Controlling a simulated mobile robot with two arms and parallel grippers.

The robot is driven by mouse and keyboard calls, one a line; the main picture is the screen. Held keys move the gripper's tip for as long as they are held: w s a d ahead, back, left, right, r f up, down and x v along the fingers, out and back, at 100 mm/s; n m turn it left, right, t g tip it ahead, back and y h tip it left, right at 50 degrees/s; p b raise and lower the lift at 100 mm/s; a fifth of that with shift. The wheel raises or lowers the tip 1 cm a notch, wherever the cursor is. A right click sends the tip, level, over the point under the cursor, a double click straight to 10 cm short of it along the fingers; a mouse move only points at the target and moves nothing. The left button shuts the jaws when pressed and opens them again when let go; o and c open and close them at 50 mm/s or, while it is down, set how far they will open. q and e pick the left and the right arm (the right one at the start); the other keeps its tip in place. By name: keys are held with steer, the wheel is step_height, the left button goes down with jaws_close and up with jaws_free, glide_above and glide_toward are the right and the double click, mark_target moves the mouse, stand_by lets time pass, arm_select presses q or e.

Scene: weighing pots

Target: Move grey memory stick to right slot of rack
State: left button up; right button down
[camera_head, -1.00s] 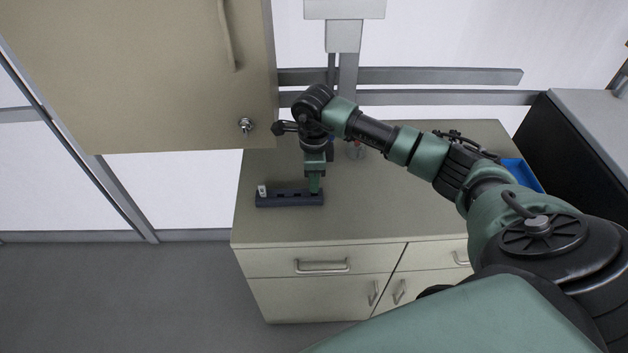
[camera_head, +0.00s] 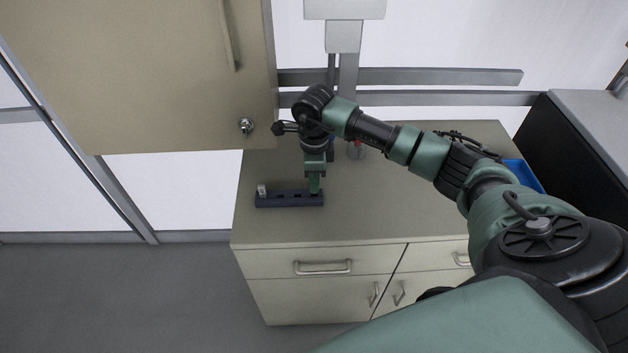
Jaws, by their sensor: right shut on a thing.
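The dark rack (camera_head: 289,199) lies near the front left of the cabinet top. A small light grey stick (camera_head: 262,190) stands upright in its left end. My right gripper (camera_head: 314,188) points down at the rack's right end. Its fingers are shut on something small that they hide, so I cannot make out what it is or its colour. The fingertips are at or just above the right slot; I cannot tell how deep the held thing sits. My left gripper is not in view.
The cabinet top (camera_head: 400,215) is clear right of the rack. A small container with a red part (camera_head: 356,150) stands behind the arm. A blue tray (camera_head: 523,175) is at the back right. An overhead cabinet door (camera_head: 140,80) hangs at upper left.

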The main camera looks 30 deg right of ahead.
steer(key=shift+f+b, duration=0.95)
steer(key=shift+f, duration=0.2)
steer(key=c, duration=1.5)
jaws_free()
step_height(320, 180, up, 8)
steer(key=shift+f+b, duration=0.1)
steer(key=shift+b, duration=0.6)
